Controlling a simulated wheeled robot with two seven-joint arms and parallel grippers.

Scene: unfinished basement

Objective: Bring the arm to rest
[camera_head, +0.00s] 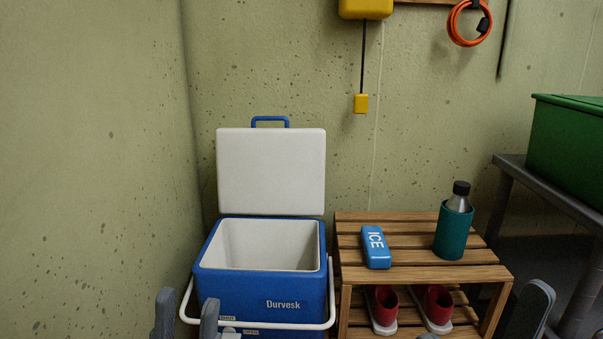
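My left gripper (187,316) is at the bottom edge, in front of the blue cooler's left front corner. My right gripper shows only in part at the bottom right; one grey finger (535,305) rises in front of the slatted wooden rack, and a small grey tip shows further left at the picture's edge. The fingers look well apart, and I see nothing held. The rest of both arms is out of view.
The blue cooler (262,290) stands with its white lid (271,170) raised; its visible inside looks empty. The wooden rack (352,217) bears a blue ice pack (376,247) and a bottle in a teal sleeve (454,232). Red-and-white items (385,308) sit below. A green bin (570,145) is at right.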

